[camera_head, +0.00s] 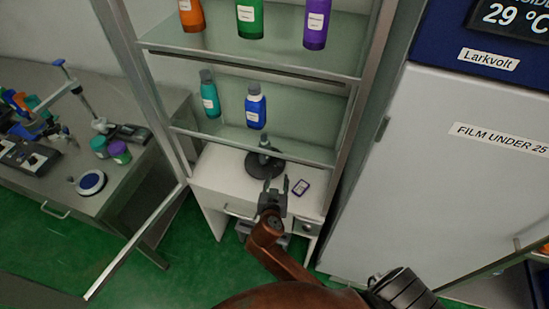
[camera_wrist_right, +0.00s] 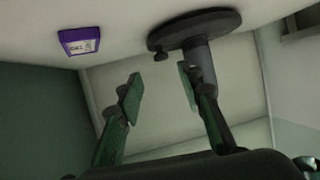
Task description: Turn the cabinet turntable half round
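The turntable (camera_head: 253,168) is a dark round disc on the cabinet's white lower surface. A grey upright post stands on it, and the glass shelf above partly covers it in the head view. In the right wrist view the turntable (camera_wrist_right: 225,19) shows with its grey post (camera_wrist_right: 201,62) and a small dark knob (camera_wrist_right: 160,57) at its rim. My right gripper (camera_head: 277,187) is in front of the turntable, fingers apart and empty. In the wrist view the right gripper (camera_wrist_right: 160,84) has one finger overlapping the post; I cannot tell whether they touch. My left gripper is out of view.
A small purple-edged label (camera_head: 300,187) lies right of the turntable. Bottles, including a blue one (camera_head: 256,106), stand on glass shelves above. The open cabinet door (camera_head: 137,241) is at the left. A white fridge (camera_head: 445,180) stands at the right, a lab bench (camera_head: 60,190) at the left.

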